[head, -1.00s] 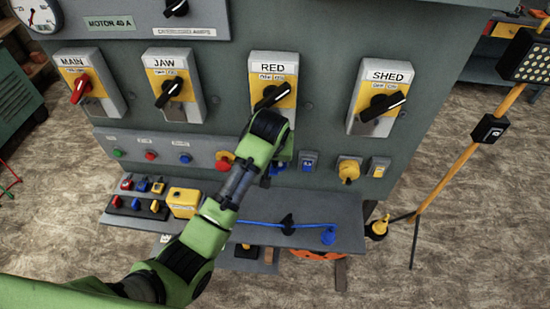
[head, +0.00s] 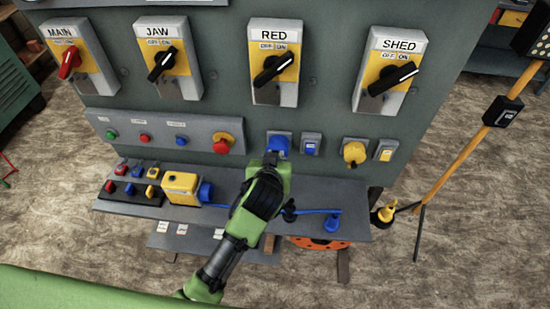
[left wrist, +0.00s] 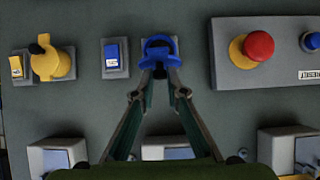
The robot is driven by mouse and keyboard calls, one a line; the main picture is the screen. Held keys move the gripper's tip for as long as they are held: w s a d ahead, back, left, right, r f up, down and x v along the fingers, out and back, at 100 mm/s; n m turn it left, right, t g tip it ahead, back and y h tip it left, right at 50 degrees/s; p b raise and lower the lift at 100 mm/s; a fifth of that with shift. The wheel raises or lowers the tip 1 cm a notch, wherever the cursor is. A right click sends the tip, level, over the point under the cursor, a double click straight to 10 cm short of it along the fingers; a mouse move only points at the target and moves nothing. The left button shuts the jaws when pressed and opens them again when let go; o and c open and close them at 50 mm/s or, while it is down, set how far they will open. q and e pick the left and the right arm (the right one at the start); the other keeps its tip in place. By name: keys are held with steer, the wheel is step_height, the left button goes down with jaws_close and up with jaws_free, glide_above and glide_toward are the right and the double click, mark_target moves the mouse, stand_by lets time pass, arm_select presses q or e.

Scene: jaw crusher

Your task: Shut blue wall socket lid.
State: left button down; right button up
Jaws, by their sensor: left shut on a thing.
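The blue wall socket (head: 279,140) is on the grey panel below the RED switch. Its blue lid shows in the left wrist view (left wrist: 159,42) as a rounded, ring-like piece in front of a grey plate. My left gripper (head: 271,161) is right at the socket, coming from below. In the left wrist view its two fingers (left wrist: 160,66) converge on the lower part of the lid and are shut on it. The gripper hides part of the socket in the head view, and the lid's exact angle is hard to tell. My right gripper is not in view.
A blue rocker switch (head: 310,145) and a yellow socket (head: 354,152) sit right of the blue socket. A red emergency button (head: 222,143) is left. Below, a shelf (head: 235,222) carries a yellow box (head: 181,187) and a blue cable with a plug (head: 332,223).

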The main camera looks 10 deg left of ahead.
arm_select(q)
steer(key=shift+w+r, duration=0.1)
steer(key=shift+r, duration=0.05)
stand_by(0.3)
steer(key=c, duration=2)
jaws_free()
steer(key=shift+s, duration=0.25)
steer(key=v, duration=1.1)
steer(key=shift+s, duration=0.25)
